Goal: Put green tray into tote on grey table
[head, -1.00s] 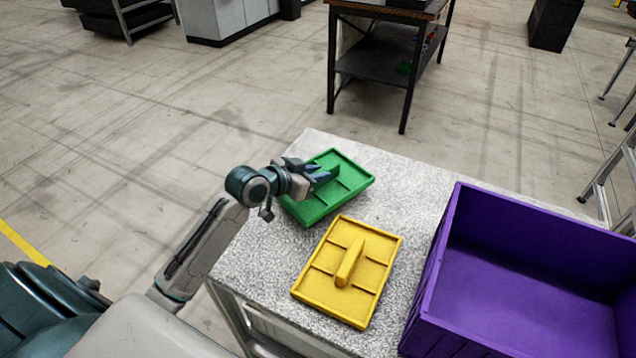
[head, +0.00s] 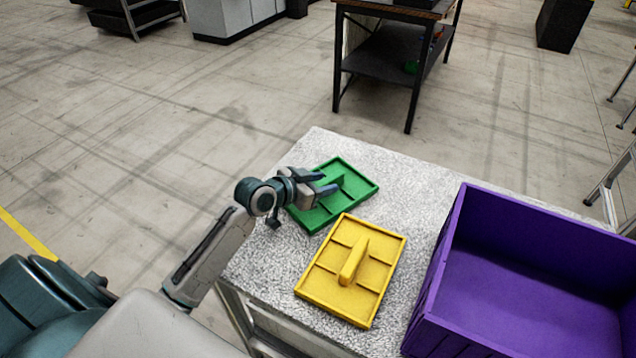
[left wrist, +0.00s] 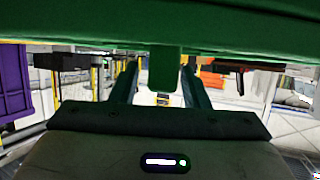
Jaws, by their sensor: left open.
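The green tray (head: 357,187) lies on the far left part of the grey table (head: 408,189) in the head view. It has a raised handle in its middle. My left gripper (head: 330,183) is open at the tray, its fingertips by the handle. In the left wrist view the green tray (left wrist: 160,28) fills the top, and its handle hangs down between the two open fingers (left wrist: 160,85). The purple tote (head: 520,275) stands on the right of the table and looks empty. My right gripper is not in view.
A yellow tray (head: 375,270) with an upright handle lies between the green tray and the tote. Bare table top shows behind the yellow tray. A dark workbench (head: 395,65) stands on the floor beyond the table.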

